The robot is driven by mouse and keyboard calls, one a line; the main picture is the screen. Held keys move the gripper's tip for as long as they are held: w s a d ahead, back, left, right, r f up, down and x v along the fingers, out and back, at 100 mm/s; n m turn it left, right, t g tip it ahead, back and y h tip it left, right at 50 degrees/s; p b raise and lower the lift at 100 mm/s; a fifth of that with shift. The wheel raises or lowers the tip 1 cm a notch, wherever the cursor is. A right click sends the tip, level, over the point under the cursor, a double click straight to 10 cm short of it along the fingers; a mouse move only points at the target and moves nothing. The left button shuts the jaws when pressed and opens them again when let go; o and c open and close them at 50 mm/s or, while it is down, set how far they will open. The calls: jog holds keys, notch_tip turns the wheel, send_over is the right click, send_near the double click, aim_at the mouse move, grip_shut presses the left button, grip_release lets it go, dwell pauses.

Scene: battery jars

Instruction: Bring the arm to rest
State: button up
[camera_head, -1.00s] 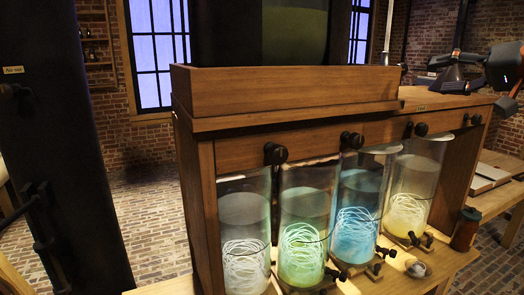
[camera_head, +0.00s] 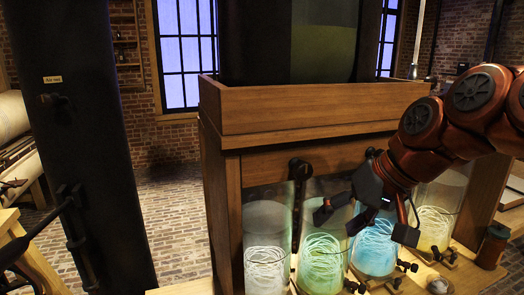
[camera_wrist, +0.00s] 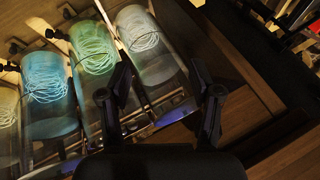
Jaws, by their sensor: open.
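My gripper (camera_head: 362,224) hangs open and empty in front of the row of glass jars, its red arm coming in from the right. Its two dark fingers also show apart in the wrist view (camera_wrist: 160,75). Behind it stand a white jar (camera_head: 267,225), a green jar (camera_head: 322,262), a blue jar (camera_head: 374,252) and a yellow jar (camera_head: 437,215), each with pale coils inside. The gripper and arm partly hide the green, blue and yellow jars. I cannot tell whether the fingers touch any glass.
A wooden cabinet (camera_head: 310,110) with black knobs stands over the jars. Small dark taps sit at the jar bases. A brown bottle (camera_head: 492,247) stands at the right. A dark column (camera_head: 85,150) rises at the left. Brick floor (camera_head: 178,225) is open between column and cabinet.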

jog(key=s+d+f+g+h+p, duration=0.1)
jog(key=s+d+f+g+h, duration=0.1)
jog(key=s+f, duration=0.8)
jog(key=s+d+f+g+h+p, duration=0.1)
jog(key=s+d+f+g+h, duration=0.1)
jog(key=s+f, duration=0.8)
jog(key=shift+s+d+f+m+g+h, duration=0.4)
jog(key=shift+s+g+h, duration=0.35)
jog(key=shift+s, duration=0.3)
